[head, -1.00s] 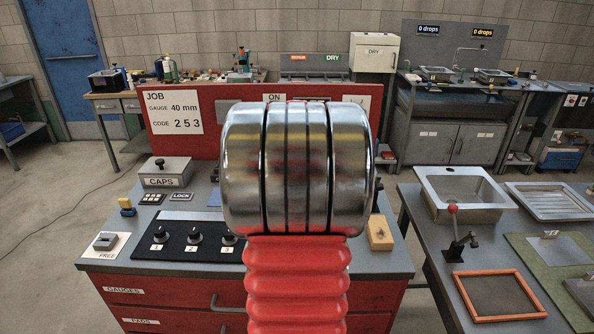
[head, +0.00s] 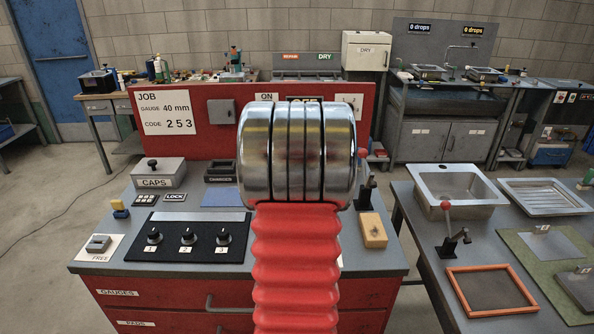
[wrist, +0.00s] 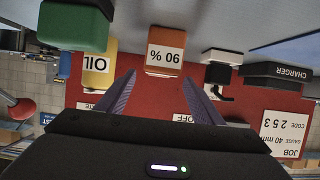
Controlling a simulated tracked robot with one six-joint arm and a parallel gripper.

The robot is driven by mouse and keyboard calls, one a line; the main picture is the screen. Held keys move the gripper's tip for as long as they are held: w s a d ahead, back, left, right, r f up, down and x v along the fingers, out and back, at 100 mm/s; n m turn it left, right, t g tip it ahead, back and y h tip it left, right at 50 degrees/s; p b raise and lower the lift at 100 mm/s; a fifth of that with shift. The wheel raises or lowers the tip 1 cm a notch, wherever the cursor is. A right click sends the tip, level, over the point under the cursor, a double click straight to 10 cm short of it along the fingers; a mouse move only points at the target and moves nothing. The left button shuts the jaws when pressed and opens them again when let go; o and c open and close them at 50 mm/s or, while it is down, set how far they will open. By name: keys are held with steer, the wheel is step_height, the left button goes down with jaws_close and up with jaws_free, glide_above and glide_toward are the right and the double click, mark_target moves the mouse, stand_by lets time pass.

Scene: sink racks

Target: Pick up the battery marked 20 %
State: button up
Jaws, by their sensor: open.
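My gripper (wrist: 158,80) shows in the wrist view, which is upside down. Its two dark ribbed fingers are apart with nothing held between them. An orange block, seemingly a battery (wrist: 165,60), lies beyond the fingertips, apart from them. Its white label appears to read 90 %, upside down. No label reading 20 % can be made out in either view. In the head view my own arm covers the middle of the bench, and my fingers are hidden there.
The charger (head: 221,170) stands on the red bench behind the knob panel (head: 188,240); it also shows in the wrist view (wrist: 278,72). A CAPS box (head: 158,173) is left of it. A yellow OIL container (wrist: 98,62) and a green object (wrist: 75,27) are beside the orange block.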

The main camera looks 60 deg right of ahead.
steer(key=shift+w+d+f, duration=0.25)
steer(key=shift+w+d, duration=0.05)
steer(key=shift+d, duration=0.2)
steer(key=shift+x, duration=2.6)
steer(key=shift+s+d+r, duration=0.1)
steer(key=shift+c, duration=0.6)
steer(key=c, duration=1.2)
steer(key=shift+c, duration=0.2)
step_height(320, 180, up, 10)
